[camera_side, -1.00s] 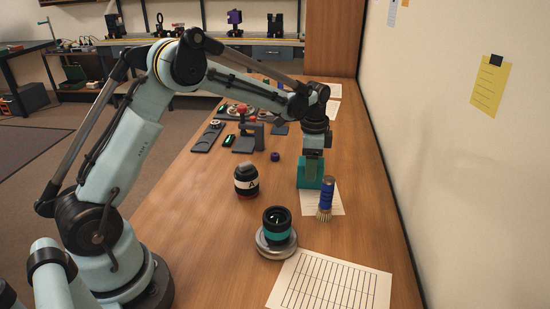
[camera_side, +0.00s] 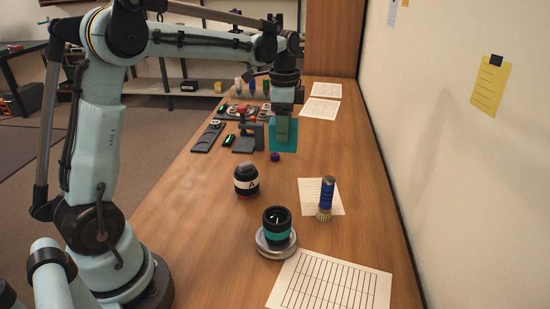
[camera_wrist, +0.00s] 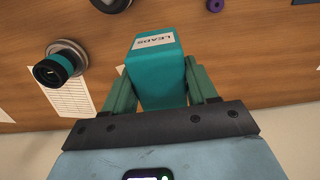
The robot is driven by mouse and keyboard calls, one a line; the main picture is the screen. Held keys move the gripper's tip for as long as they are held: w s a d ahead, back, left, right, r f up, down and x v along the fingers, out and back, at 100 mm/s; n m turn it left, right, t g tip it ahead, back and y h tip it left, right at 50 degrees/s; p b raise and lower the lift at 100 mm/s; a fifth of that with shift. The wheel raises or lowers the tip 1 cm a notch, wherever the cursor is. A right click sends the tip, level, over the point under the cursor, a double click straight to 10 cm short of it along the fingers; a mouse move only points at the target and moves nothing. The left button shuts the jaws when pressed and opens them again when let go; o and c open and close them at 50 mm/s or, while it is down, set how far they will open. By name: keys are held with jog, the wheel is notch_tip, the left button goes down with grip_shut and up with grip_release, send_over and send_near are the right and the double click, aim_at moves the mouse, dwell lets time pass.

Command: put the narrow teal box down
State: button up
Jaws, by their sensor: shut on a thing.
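The narrow teal box (camera_side: 290,138) hangs from my gripper (camera_side: 282,128) in the side view, toward the far part of the table. In the wrist view the box (camera_wrist: 157,72) shows a white label reading "LEADS", and it sits between the two green fingers of my gripper (camera_wrist: 160,88). My gripper is shut on the box. The box appears to be above the tabletop; the exact height is hard to tell. Its lower edge is close to a small purple ring (camera_side: 276,157) in the side view.
A black lens with a white band (camera_side: 246,180), a teal-banded lens (camera_side: 277,224) on a round metal base and a blue brush (camera_side: 327,197) stand nearer. Dark trays (camera_side: 208,137) and a small press (camera_side: 250,136) lie left of the box. Bare wood lies right of it.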

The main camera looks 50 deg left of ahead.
jog(key=s+a, duration=0.5)
jog(key=s, duration=0.3)
jog(key=shift+s+a+f, duration=0.35)
jog(key=shift+a+f, duration=1.45)
jog(key=shift+a, duration=0.05)
jog(key=shift+s+a+f, duration=0.4)
jog(key=shift+a+f, duration=1.4)
jog(key=shift+a, duration=0.05)
jog(key=shift+s+a+f, duration=0.35)
jog(key=shift+a+f, duration=1.45)
jog(key=shift+a, duration=0.05)
jog(key=shift+f, duration=0.1)
jog(key=o, duration=1.1)
